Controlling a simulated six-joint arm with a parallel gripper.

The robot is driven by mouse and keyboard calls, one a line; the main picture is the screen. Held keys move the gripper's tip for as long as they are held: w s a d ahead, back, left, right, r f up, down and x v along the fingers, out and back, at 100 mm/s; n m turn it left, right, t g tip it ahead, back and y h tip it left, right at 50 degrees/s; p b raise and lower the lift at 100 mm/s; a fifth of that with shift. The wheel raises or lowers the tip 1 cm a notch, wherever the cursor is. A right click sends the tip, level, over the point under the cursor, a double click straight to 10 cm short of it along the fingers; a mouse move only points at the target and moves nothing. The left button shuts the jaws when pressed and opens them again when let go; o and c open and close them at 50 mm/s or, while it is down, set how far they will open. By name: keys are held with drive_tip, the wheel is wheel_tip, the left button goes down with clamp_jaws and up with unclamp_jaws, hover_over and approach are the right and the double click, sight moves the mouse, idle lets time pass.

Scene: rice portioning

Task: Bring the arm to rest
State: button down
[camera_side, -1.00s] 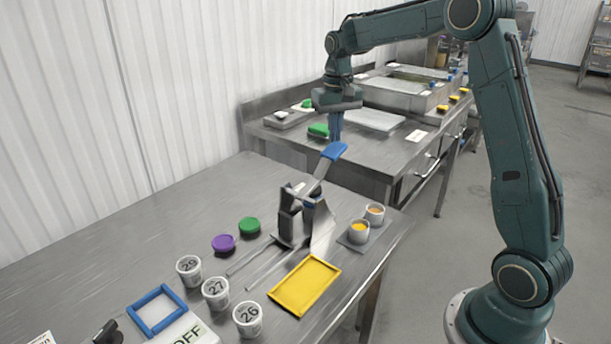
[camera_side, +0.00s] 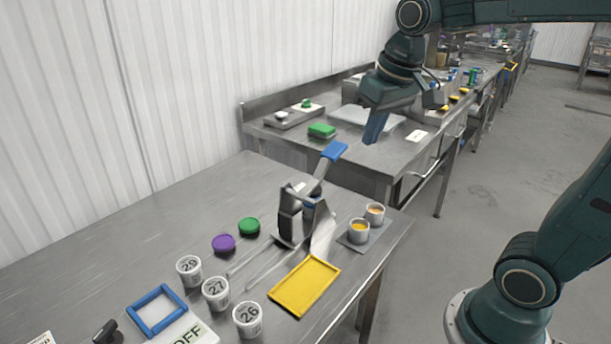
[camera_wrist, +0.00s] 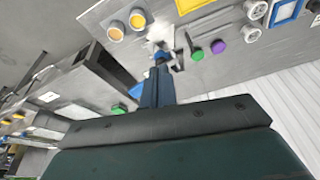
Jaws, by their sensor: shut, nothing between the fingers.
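My gripper (camera_side: 374,128) hangs in the air in the side view, above and to the right of the blue-handled scoop (camera_side: 334,151), tilted, with its blue fingers together and empty. In the wrist view my gripper (camera_wrist: 157,80) shows its fingers closed, pointing toward the bench. The scoop rests upright in a metal holder (camera_side: 291,214), apart from my gripper. Its handle top lies close to the fingertips in the wrist view, partly behind them.
On the steel table (camera_side: 120,235) are a yellow tray (camera_side: 305,287), numbered cups (camera_side: 215,292), a blue frame (camera_side: 157,310), purple (camera_side: 223,243) and green (camera_side: 249,226) lids, and two filled cups (camera_side: 359,231). A second bench (camera_side: 365,163) stands behind. Open floor lies to the right.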

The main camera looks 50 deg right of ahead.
drive_tip(key=s+a+f+n+t, duration=0.1)
drive_tip(key=s+a, duration=0.1)
drive_tip(key=s, duration=0.4)
drive_tip(key=s+a+f+n+t, duration=0.1)
drive_tip(key=s+a+f, duration=0.1)
drive_tip(key=s, duration=0.4)
drive_tip(key=shift+a+f, duration=0.2)
drive_tip(key=shift+f, duration=0.1)
